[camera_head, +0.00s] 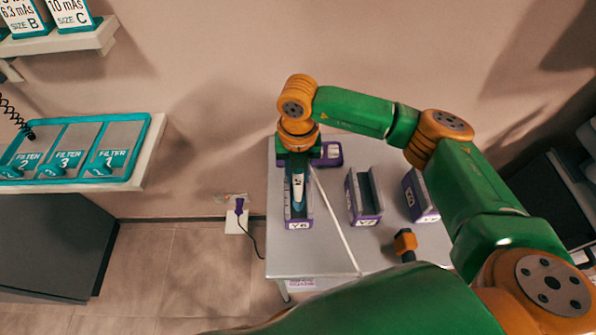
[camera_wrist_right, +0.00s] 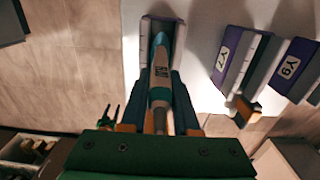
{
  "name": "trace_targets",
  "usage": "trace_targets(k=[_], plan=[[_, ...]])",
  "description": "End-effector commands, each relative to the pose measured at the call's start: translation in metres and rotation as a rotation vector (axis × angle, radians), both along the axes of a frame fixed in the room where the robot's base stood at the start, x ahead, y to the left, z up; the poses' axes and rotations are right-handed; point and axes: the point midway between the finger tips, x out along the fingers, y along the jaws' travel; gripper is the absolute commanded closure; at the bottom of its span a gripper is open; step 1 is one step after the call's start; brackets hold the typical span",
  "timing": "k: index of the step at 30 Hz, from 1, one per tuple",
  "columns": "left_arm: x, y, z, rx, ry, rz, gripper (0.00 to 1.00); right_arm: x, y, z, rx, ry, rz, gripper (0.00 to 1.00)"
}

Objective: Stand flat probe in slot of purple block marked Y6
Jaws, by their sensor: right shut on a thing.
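The flat probe (camera_head: 298,187) is white and teal. My right gripper (camera_head: 297,160) is shut on it, over the leftmost purple block (camera_head: 299,211) on the table. That block's small label seems to read Y6. In the right wrist view the probe (camera_wrist_right: 160,70) points into the slot of this block (camera_wrist_right: 178,38). I cannot tell whether it touches the slot floor. My left gripper is not in view.
The table (camera_head: 335,255) also holds a middle purple block (camera_head: 364,198), a right one (camera_head: 417,195) and another purple piece (camera_head: 330,153) behind my gripper. An orange and dark object (camera_head: 405,241) lies in front. A shelf of filters (camera_head: 75,150) is at left.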

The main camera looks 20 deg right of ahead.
Motion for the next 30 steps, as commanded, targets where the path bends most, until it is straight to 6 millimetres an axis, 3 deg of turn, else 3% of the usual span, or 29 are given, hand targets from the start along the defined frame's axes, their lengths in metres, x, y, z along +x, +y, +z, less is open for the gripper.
trace_targets(k=[22,23,25,26,30], plan=[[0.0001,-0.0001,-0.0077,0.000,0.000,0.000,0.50,0.0001,0.0001,-0.0074,0.000,0.000,0.000,1.00],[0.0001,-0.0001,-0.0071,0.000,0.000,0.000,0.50,0.0001,0.0001,-0.0069,0.000,0.000,0.000,0.63],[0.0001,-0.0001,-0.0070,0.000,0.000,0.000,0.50,0.0001,0.0001,-0.0067,0.000,0.000,0.000,0.44],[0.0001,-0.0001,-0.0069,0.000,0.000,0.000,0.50,0.0001,0.0001,-0.0067,0.000,0.000,0.000,0.36],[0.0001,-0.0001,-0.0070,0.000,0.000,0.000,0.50,0.0001,0.0000,-0.0068,0.000,0.000,0.000,0.36]])
